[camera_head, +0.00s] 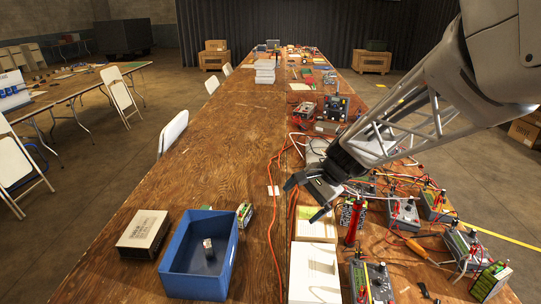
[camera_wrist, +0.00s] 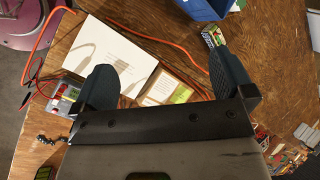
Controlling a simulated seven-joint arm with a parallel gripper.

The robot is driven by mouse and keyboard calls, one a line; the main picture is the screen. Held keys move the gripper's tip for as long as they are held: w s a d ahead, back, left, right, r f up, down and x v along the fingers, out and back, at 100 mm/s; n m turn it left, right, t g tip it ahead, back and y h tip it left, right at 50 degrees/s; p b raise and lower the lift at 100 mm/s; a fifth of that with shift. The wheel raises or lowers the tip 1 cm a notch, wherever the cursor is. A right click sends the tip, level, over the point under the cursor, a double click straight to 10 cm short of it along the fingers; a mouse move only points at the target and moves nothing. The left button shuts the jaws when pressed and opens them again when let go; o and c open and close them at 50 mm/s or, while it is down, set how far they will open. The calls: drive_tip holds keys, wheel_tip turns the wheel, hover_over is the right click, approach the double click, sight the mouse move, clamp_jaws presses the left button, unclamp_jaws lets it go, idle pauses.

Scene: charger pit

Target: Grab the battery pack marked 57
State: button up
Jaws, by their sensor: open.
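No number 57 is readable in either view. One small battery pack (camera_head: 245,214) with green and white sides stands just right of the blue bin; it also shows in the wrist view (camera_wrist: 213,36), beyond the right finger. Another green battery pack (camera_head: 490,282) is at the bottom right of the table. My gripper (camera_head: 304,199) is open and empty, above the table near its middle, to the right of the first pack. In the wrist view its two dark fingers (camera_wrist: 162,80) are wide apart, with a white booklet and a small box beneath them.
A blue bin (camera_head: 163,268) holding a small object stands front left, next to a cardboard-coloured box (camera_head: 143,234). A white booklet (camera_head: 314,275) lies at the front. Orange cables (camera_head: 272,190) run along the table. Grey charger units (camera_head: 403,214) crowd the right. The table's left middle is clear.

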drive_tip(key=w+a+f+m+y, duration=0.25)
drive_tip(key=w+a+f, duration=0.2)
drive_tip(key=w, duration=0.35)
drive_tip(key=w+a+f+m+y, duration=0.2)
drive_tip(key=w+a+f+m, duration=0.15)
drive_tip(key=w+f, duration=0.4)
drive_tip(key=m+t+y, duration=0.2)
drive_tip(key=m+t, duration=0.1)
drive_tip(key=m, duration=0.4)
approach(247, 211)
wheel_tip(247, 211, up, 3)
drive_tip(key=a, duration=0.2)
drive_tip(key=shift+w+a+f, duration=0.1)
drive_tip(key=shift+f, duration=0.05)
drive_tip(key=shift+h+x, duration=0.25)
drive_tip(key=shift+x, duration=1.05)
drive_tip(key=shift+f, duration=0.1)
drive_tip(key=shift+x, duration=2.55)
drive_tip(key=shift+c, duration=0.2)
